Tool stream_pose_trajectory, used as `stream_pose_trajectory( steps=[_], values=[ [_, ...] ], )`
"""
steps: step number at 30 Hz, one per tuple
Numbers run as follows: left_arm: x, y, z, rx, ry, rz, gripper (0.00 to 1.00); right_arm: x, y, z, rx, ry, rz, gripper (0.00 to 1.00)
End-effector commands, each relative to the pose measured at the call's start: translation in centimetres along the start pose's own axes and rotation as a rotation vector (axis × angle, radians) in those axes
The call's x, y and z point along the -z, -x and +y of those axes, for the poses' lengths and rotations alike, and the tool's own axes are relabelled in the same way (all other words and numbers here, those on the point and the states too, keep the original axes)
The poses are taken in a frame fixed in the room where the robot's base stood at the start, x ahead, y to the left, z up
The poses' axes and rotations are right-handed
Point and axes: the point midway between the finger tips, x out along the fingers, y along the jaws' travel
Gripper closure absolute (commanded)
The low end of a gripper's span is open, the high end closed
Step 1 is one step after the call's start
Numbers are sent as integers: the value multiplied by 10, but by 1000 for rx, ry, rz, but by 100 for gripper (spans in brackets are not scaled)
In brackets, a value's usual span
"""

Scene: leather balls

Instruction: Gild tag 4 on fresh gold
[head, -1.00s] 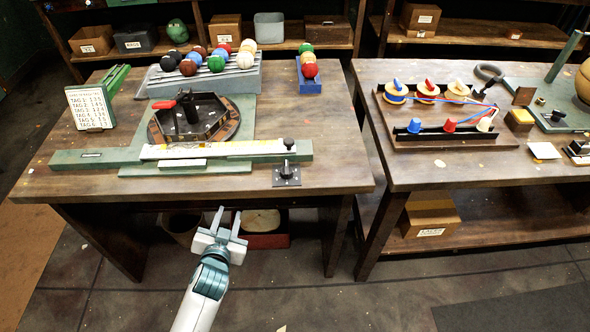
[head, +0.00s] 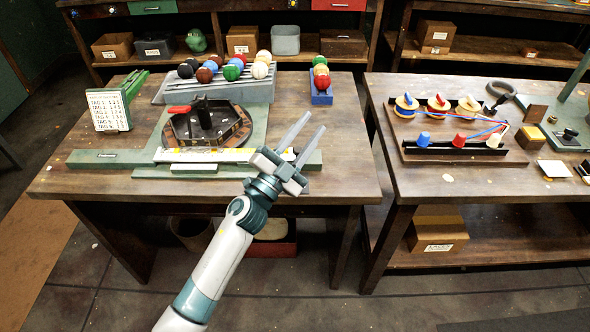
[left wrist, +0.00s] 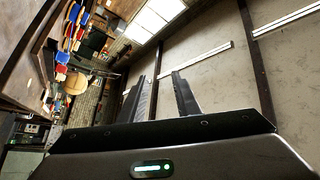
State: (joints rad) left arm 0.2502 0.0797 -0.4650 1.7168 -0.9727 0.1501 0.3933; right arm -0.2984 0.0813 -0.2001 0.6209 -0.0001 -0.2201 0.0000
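A hexagonal dark wheel (head: 238,132) with a red handle (head: 179,109) and a black upright post (head: 203,113) sits on a green base (head: 153,142) on the left table. A pale strip with yellow marks (head: 215,155) lies along the front bar. A card listing several tags with numbers (head: 108,110) stands at the left; its digits are too small to read surely. My left gripper (head: 314,122) is open and empty over the table's front right part, and hides the black-knobbed piece there. In the left wrist view its fingers (left wrist: 160,95) are apart with nothing between them. My right gripper is not in view.
A grey rack (head: 218,92) with several coloured balls stands at the back, beside a blue tray (head: 321,98) with balls. The right table (head: 470,178) carries a board with spools and cups. The left table's right side is mostly bare.

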Motion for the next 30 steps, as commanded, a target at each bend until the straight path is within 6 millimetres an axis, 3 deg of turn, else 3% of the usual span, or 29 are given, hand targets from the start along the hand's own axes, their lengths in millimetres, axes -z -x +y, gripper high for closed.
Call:
stream_pose_trajectory(
  steps=[1,3,6,9,12,16,20,23,27,30],
  values=[
    [23,-20,5,-48,-54,96,70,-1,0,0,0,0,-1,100],
    [53,-38,19,-133,-125,226,70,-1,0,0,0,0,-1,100],
    [88,-55,44,-276,-231,394,70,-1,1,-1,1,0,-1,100],
    [110,-62,72,-445,-341,535,70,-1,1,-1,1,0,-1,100],
    [118,-61,98,-636,-451,644,70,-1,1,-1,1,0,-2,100],
    [107,-53,122,-912,-600,729,70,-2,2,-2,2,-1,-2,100],
    [76,-40,124,-1212,-744,736,70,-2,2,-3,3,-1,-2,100],
    [45,-31,108,-1451,-849,684,70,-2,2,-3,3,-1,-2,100],
    [4,-20,61,-1761,-967,525,70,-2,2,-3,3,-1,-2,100],
    [-14,-15,22,-1930,-1020,389,70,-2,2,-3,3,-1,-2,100]
  ],
)
